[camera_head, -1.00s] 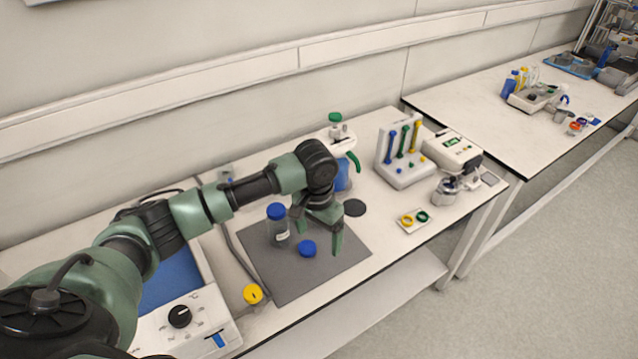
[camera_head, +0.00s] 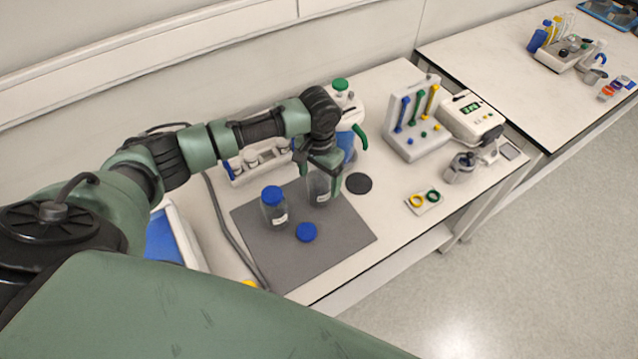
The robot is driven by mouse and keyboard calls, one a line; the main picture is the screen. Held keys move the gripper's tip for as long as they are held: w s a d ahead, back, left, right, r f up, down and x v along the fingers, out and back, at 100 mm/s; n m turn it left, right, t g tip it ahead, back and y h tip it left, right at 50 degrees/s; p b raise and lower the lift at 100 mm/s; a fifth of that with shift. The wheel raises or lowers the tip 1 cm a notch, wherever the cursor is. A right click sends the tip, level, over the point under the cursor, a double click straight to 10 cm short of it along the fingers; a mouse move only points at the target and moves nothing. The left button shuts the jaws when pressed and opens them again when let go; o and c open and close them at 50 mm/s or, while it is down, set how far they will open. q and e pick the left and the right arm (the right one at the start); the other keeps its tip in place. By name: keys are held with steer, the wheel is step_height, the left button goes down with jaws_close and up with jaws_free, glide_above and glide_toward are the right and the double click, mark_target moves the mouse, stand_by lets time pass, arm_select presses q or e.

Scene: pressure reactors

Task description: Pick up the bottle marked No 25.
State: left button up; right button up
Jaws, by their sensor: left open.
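Two clear glass bottles stand upright on the grey mat. The left bottle (camera_head: 275,213) has a blue cap on. The right bottle (camera_head: 319,190) stands under my left gripper (camera_head: 320,172), and its top is hidden by it. Both have a small white label, too small to read, so I cannot tell which is No 25. My left gripper is open, with its fingers pointing down at either side of the right bottle's upper part. I cannot tell whether they touch it. My right gripper is not in view.
A loose blue cap (camera_head: 306,232) lies on the grey mat (camera_head: 330,250) in front of the bottles. A wash bottle with a green top (camera_head: 341,86) stands just behind the gripper. A black disc (camera_head: 359,183) lies to the right. A white rack (camera_head: 414,130) stands farther right.

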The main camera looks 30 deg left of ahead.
arm_select(q)
step_height(320, 180, down, 2)
steer(key=shift+w+f, duration=0.1)
steer(key=shift+f, duration=0.3)
steer(key=c, duration=1.7)
steer(key=shift+o, duration=0.2)
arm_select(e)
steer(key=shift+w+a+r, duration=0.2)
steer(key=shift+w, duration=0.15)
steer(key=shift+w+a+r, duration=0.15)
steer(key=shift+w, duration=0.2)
arm_select(q)
steer(key=shift+r, duration=0.15)
